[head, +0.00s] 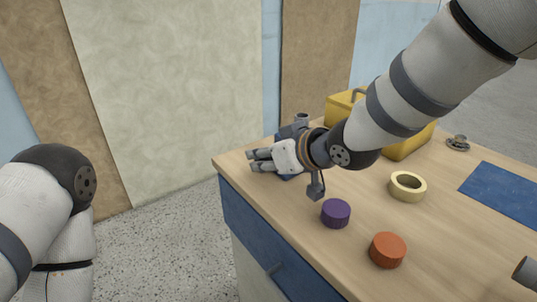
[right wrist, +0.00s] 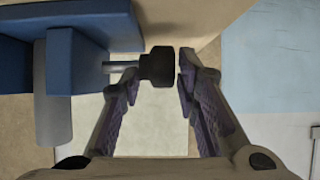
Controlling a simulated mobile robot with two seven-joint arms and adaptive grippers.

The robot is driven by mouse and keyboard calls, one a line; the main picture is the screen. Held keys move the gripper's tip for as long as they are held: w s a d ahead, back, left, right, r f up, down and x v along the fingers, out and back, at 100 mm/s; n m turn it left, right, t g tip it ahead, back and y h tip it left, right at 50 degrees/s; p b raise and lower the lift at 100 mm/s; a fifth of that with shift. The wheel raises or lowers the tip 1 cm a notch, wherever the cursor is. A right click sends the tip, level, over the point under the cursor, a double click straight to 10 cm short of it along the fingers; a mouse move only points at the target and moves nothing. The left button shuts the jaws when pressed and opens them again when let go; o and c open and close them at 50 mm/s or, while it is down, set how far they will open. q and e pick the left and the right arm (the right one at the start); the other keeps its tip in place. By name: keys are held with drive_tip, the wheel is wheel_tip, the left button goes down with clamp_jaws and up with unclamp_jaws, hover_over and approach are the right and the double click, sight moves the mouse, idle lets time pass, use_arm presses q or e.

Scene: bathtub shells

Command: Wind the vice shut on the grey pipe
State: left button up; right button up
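The blue vice (right wrist: 90,26) fills the upper left of the right wrist view. The grey pipe (right wrist: 53,90) sits against its blue jaw. A thin metal screw (right wrist: 121,65) runs from the vice to a dark knob (right wrist: 158,66). My right gripper (head: 256,160) is at the table's far left corner and hides much of the vice (head: 284,138) in the head view. Its fingers are apart, with the knob between their tips; a small gap shows at the right finger.
On the wooden table (head: 440,235) stand a purple cylinder (head: 336,213), an orange cylinder (head: 387,250), a cream ring (head: 407,186) and a yellow toolbox (head: 408,145) behind my right arm. A blue mat (head: 503,192) lies at right. Open floor is left of the table.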

drive_tip(key=shift+o, duration=0.5)
drive_tip(key=shift+s+a+f, duration=0.2)
drive_tip(key=shift+a, duration=0.1)
drive_tip(key=shift+w+d+r, duration=0.15)
drive_tip(key=shift+d+r, duration=0.1)
drive_tip(key=v, duration=1.1)
drive_tip(key=shift+s+d, duration=0.15)
drive_tip(key=shift+s, duration=0.2)
drive_tip(key=shift+r, duration=0.15)
